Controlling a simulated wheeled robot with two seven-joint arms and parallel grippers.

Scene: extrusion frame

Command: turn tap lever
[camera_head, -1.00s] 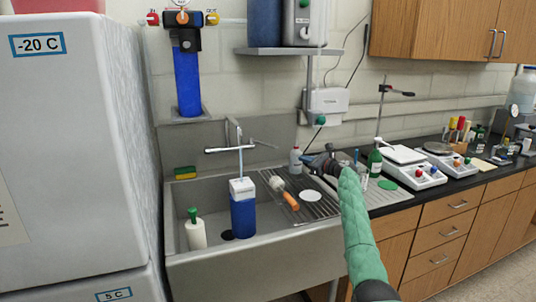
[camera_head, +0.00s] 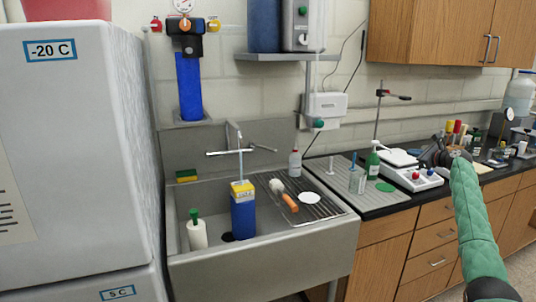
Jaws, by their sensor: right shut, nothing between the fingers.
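The metal tap (camera_head: 239,137) stands at the back of the sink, with thin bars reaching out to both sides; I cannot tell for sure which is the lever. A thin pale vertical streak, apparently water, runs from the tap down to a blue container (camera_head: 243,217) with a yellow label band, standing in the basin. My right gripper (camera_head: 430,153) is far to the right of the tap, above the counter by the white instruments. It is shut and empty. My left gripper is not in view.
The steel sink (camera_head: 262,262) holds a white bottle with a green top (camera_head: 197,233). A drainboard with a brush (camera_head: 290,203) and white disc (camera_head: 309,198) lies right of the basin. The big white freezer (camera_head: 85,150) blocks the left. A shelf (camera_head: 287,53) hangs above.

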